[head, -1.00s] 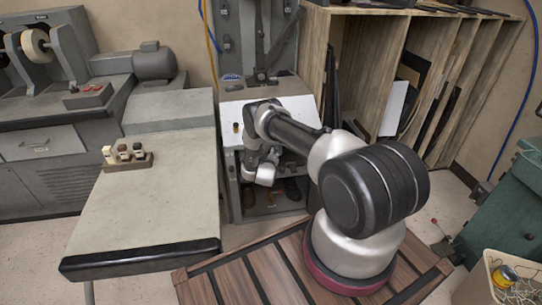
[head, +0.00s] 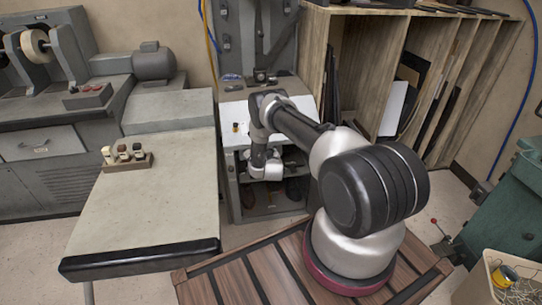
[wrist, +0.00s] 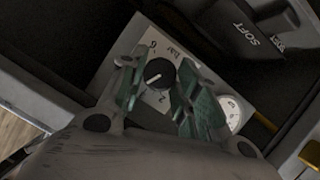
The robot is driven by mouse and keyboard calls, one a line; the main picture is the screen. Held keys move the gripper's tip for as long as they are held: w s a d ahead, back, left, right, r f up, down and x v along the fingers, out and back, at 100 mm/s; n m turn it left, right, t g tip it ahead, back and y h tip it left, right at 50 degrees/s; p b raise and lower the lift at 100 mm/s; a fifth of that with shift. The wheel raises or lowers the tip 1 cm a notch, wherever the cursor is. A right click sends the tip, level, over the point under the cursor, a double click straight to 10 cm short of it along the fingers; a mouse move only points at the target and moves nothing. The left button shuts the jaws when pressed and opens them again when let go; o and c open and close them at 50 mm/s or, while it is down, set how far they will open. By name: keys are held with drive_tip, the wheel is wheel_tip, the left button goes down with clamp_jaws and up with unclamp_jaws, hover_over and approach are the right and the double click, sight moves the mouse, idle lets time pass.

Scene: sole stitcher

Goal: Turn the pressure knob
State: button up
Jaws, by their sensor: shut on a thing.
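The pressure knob (wrist: 159,75) is a round black knob with a white pointer line, in the wrist view. It sits on a pale dial plate (wrist: 153,46) marked "bar" with numbers around it. My gripper (wrist: 157,84) has its two green-padded fingers on either side of the knob, shut on it. The pointer aims toward the lower left of the picture. In the head view my gripper (head: 265,168) is low in front of the grey machine (head: 233,190), and the knob is hidden there.
A round white gauge (wrist: 231,112) is close to the right finger. A dark part labelled "SOFT" (wrist: 240,33) is at the upper right. In the head view a grey-topped bench (head: 150,205) with small bottles stands left, and a wooden rack (head: 360,60) stands behind right.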

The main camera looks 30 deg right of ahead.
drive_tip(key=m+y, duration=0.2)
drive_tip(key=m, duration=0.1)
drive_tip(key=m+y, duration=0.1)
drive_tip(key=m, duration=0.1)
drive_tip(key=shift+s+d+t, duration=0.15)
drive_tip(key=shift+d+t, duration=0.15)
drive_tip(key=shift+t, duration=0.1)
drive_tip(key=m+t+y, duration=0.1)
drive_tip(key=m+y, duration=0.1)
drive_tip(key=m, duration=0.1)
drive_tip(key=shift+d+f+m+y, duration=0.1)
drive_tip(key=shift+m+y, duration=0.2)
drive_tip(key=shift+m, duration=0.1)
idle(0.3)
drive_tip(key=o, duration=1)
drive_tip(key=v, duration=1.2)
drive_tip(key=shift+f, duration=0.2)
drive_tip(key=shift+s, duration=0.1)
